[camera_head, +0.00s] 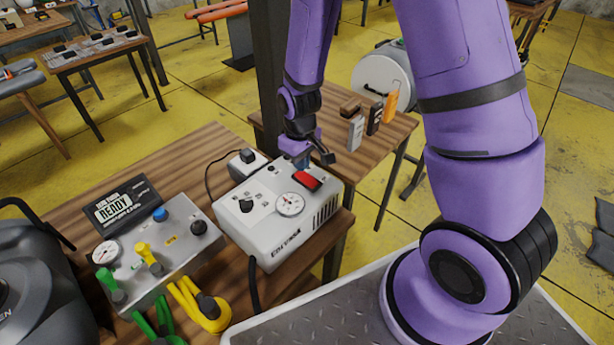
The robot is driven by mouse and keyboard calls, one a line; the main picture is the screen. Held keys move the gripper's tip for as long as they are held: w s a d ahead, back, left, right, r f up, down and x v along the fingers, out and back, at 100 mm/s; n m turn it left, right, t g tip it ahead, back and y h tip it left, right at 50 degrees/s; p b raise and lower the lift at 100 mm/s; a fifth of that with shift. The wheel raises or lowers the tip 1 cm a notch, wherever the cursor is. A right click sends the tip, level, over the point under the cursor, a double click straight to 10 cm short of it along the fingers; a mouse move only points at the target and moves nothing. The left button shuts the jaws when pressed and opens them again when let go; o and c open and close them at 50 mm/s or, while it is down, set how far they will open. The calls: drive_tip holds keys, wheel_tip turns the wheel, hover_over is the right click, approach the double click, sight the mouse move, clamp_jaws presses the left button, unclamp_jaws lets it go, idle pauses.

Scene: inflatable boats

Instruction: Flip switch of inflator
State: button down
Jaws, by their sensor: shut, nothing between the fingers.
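The inflator (270,237) is a white-grey box on the wooden table's right end. Its top carries a red switch (307,181), a round gauge (289,204) and a black knob (246,206). The red rocker looks tilted, but I cannot tell which way it is set. My gripper (306,166) is shut and points down just behind the switch, at the inflator's back edge. It holds nothing. I cannot tell whether its tips touch the switch.
A grey control panel (166,238) with coloured valves and a black "READY" display (122,206) stand to the left. A small white plug box (247,162) sits behind the inflator. A second table (376,135) behind holds several small upright items.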

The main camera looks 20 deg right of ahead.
drive_tip(key=shift+f, duration=1.15)
idle(0.6)
drive_tip(key=shift+r, duration=3.55)
drive_tip(key=shift+r, duration=0.15)
wheel_tip(320, 180, up, 9)
drive_tip(key=m+t, duration=0.1)
hover_over(310, 176)
drive_tip(key=s+d+r+m+t, duration=0.1)
drive_tip(key=s+r, duration=0.1)
drive_tip(key=r, duration=0.3)
drive_tip(key=s+d+r+t, duration=0.1)
drive_tip(key=s+r, duration=0.2)
drive_tip(key=r, duration=0.1)
drive_tip(key=s+d+r+m+t, duration=0.2)
drive_tip(key=s+d+r, duration=0.1)
drive_tip(key=s+r, duration=0.8)
drive_tip(key=s, duration=0.3)
drive_tip(key=shift+s+r+m, duration=0.25)
drive_tip(key=shift+s+m, duration=0.05)
